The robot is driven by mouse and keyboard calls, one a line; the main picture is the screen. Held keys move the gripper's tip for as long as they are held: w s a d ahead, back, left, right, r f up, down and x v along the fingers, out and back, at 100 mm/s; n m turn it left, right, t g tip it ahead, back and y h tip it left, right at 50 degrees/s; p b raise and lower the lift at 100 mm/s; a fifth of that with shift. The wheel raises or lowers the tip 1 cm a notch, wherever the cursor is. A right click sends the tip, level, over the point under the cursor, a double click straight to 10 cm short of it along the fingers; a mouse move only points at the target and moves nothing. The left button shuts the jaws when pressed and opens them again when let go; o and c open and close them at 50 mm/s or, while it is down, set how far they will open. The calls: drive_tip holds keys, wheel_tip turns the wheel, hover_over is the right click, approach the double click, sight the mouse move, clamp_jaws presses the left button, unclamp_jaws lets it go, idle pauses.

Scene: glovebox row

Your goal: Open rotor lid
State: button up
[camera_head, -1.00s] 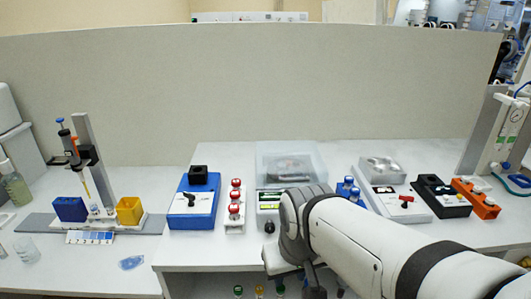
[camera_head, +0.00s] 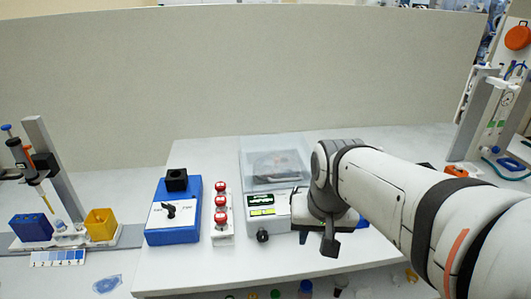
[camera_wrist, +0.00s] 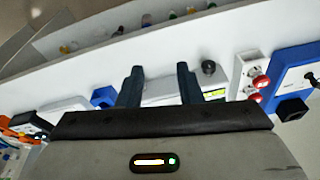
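The centrifuge (camera_head: 284,210) stands on the bench in the middle of the head view. Its clear lid (camera_head: 272,150) appears lowered over a dark round rotor (camera_head: 275,166); the rotor lid's details are blurred through it. My gripper (camera_head: 325,240) is at the right front of the centrifuge, pointing down over the bench. In the wrist view my gripper (camera_wrist: 160,85) has its two dark fingers apart with nothing between them. The centrifuge's light front with its dark knob (camera_wrist: 209,67) shows beyond the fingers.
A pipette stand (camera_head: 48,165) with a yellow box (camera_head: 101,224) is farther left. My arm hides much of the right side. A grey partition (camera_head: 300,70) closes the back.

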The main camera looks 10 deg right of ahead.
drive_tip(key=w+r+m+b, duration=0.3)
drive_tip(key=w+m+b, duration=0.3)
drive_tip(key=w, duration=0.7)
drive_tip(key=m+b, duration=0.3)
drive_tip(key=m, duration=0.7)
approach(290, 180)
drive_tip(key=w, duration=0.1)
drive_tip(key=shift+g, duration=0.3)
drive_tip(key=f, duration=0.2)
drive_tip(key=w+f, duration=0.1)
drive_tip(key=f, duration=0.2)
drive_tip(key=f+b, duration=0.1)
drive_tip(key=f, duration=0.1)
drive_tip(key=shift+w+f, duration=0.15)
drive_tip(key=shift+c, duration=0.3)
clamp_jaws()
